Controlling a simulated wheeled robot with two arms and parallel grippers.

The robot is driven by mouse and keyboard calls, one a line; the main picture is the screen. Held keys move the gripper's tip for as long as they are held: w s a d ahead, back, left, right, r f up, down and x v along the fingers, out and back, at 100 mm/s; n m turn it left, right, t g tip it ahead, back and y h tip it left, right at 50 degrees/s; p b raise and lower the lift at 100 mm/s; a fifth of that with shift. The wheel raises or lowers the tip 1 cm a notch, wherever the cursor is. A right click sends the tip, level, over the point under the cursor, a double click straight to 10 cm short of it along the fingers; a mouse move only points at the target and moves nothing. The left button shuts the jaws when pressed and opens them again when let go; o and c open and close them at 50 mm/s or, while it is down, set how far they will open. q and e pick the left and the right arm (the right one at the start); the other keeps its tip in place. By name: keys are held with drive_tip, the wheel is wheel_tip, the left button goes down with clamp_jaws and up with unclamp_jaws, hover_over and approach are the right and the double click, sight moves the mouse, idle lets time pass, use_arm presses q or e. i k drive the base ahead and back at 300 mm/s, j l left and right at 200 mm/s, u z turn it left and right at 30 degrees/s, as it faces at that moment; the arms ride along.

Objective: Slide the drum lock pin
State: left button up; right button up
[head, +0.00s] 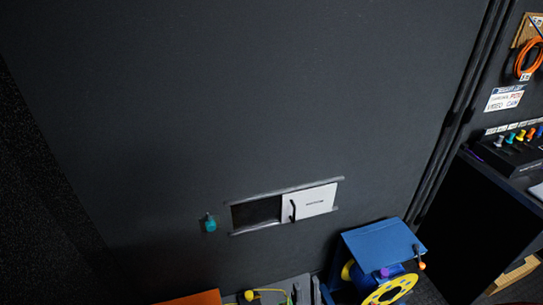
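The cable drum has a yellow flange (391,290) and sits under a blue hood (383,245) at the lower right of the head view. A small purple knob (384,273) shows against the drum's upper edge; it may be the lock pin, but I cannot tell its slide position. An orange knob (422,265) is at the right side of the hood. Grey upright shapes (316,290) at the bottom edge, left of the drum, may be part of my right gripper; its jaws cannot be made out. My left gripper is not in view.
A dark wall has a railed slot with a white sliding door (309,203) and a teal knob (210,224). A grey surface with a yellow-ended cable (249,295) and an orange piece (192,298) lie at the bottom. A desk with colored knobs (521,136) stands right.

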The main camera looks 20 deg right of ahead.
sight(383, 273)
drive_tip(key=k+l+z, duration=0.15)
drive_tip(key=l+z, duration=0.2)
drive_tip(key=k+l+z, duration=0.1)
drive_tip(key=l+z, duration=0.2)
drive_tip(key=k+l+z, duration=0.1)
drive_tip(key=l+z, duration=0.25)
drive_tip(key=l, duration=0.1)
